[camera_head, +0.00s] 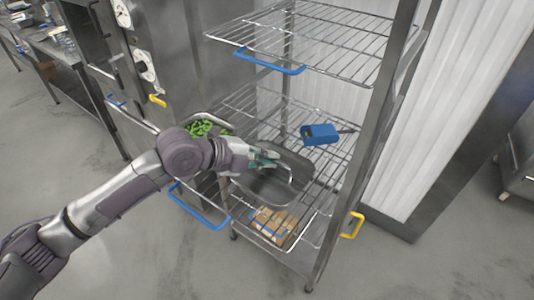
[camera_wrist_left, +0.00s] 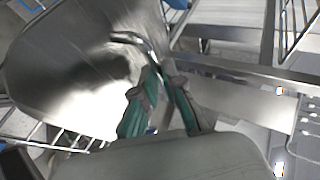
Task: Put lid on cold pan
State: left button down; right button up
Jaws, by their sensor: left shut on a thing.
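My left gripper (camera_head: 272,160) reaches in from the left over a shelf of the wire rack. It is shut on the handle of a grey metal lid (camera_head: 268,187). In the left wrist view, the gripper's green fingers (camera_wrist_left: 161,85) close around the thin handle, and the shiny lid (camera_wrist_left: 70,60) spreads out to the left, looking tilted. A metal pan with green food (camera_head: 208,129) is partly hidden behind my left wrist. I cannot tell whether another pan is under the lid, or whether the lid touches anything below. My right gripper is not in view.
A blue device (camera_head: 319,134) with a probe lies on the same shelf, behind and right of the lid. A cardboard box (camera_head: 272,222) is on a lower level. The rack's upper shelf (camera_head: 320,35) and right posts bound the space. The floor in front is clear.

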pick_arm(q)
jog(key=shift+f, duration=0.2)
jog(key=c, duration=1.3)
grip_release()
jog(key=shift+o, duration=0.2)
jog(key=shift+r, duration=0.15)
jog(key=shift+a, duration=0.15)
jog(key=b+v, duration=0.3)
jog(key=v, duration=0.8)
jog(key=shift+s+a+r+b, duration=0.15)
jog(key=shift+a+r+b, duration=0.1)
jog(key=shift+b, duration=0.1)
